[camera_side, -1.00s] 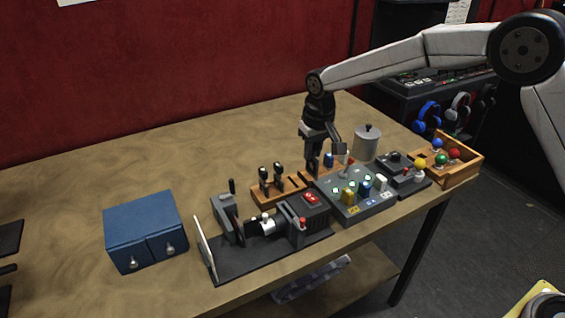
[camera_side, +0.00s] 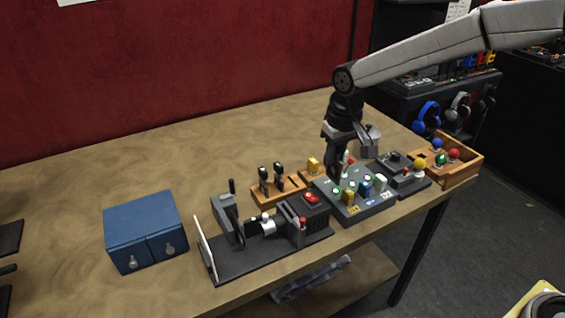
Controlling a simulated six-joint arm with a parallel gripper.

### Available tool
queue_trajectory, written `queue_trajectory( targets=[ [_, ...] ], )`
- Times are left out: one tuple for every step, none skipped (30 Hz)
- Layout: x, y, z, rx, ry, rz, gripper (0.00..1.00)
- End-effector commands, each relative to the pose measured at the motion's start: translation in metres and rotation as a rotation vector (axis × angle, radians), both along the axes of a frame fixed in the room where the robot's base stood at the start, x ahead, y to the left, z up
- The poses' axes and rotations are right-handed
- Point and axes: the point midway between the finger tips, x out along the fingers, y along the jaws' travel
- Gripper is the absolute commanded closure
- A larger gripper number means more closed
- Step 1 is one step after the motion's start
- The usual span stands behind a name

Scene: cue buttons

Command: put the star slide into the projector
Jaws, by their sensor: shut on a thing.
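The projector (camera_side: 292,222) sits on a dark base at the front of the table, with a lens and a red switch (camera_side: 312,198). Two dark-handled pieces (camera_side: 271,178) stand upright in a wooden rack (camera_side: 262,195) behind it. They may be slides; I cannot make out a star on either. My gripper (camera_side: 346,162) is low over the grey console (camera_side: 350,208), at its red-topped lever (camera_side: 350,159). It is shut, apparently on that lever, though the fingers partly hide the contact.
A blue two-drawer box (camera_side: 140,222) stands at left. A white screen (camera_side: 205,247) is at the base's left end. A yellow piece (camera_side: 313,163) stands in a second rack. A grey pot (camera_side: 368,142) and a wooden tray of balls (camera_side: 455,172) stand at right.

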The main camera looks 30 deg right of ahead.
Motion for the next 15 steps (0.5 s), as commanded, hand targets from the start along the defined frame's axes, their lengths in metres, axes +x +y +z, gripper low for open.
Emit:
queue_trajectory(
  targets=[
    [0.0001,0.0,0.0001,0.0,0.0,0.0,1.0],
    [0.0002,0.0,0.0001,0.0,0.0,0.0,1.0],
    [0.0002,0.0,0.0,0.0,0.0,0.0,1.0],
    [0.0002,0.0,0.0,0.0,0.0,0.0,1.0],
    [0.0002,0.0,0.0,0.0,0.0,0.0,1.0],
    [0.0002,0.0,0.0,0.0,0.0,0.0,1.0],
    [0.0002,0.0,-0.0001,0.0,0.0,0.0,1.0],
    [0.0002,0.0,-0.0001,0.0,0.0,0.0,1.0],
    [0.0003,0.0,-0.0001,0.0,0.0,0.0,1.0],
    [0.0003,0.0001,-0.0001,0.0,0.0,0.0,1.0],
    [0.0004,0.0006,-0.0002,0.0,0.0,0.0,1.0],
    [0.0006,0.0018,-0.0002,0.0,0.0,0.0,1.0],
    [0.001,0.0033,-0.0005,0.0,0.0,0.001,1.0],
    [0.0014,0.0053,-0.0007,0.0,0.001,0.001,1.0],
    [0.0023,0.009,-0.0011,0.0,0.001,0.002,1.0]
  ],
)
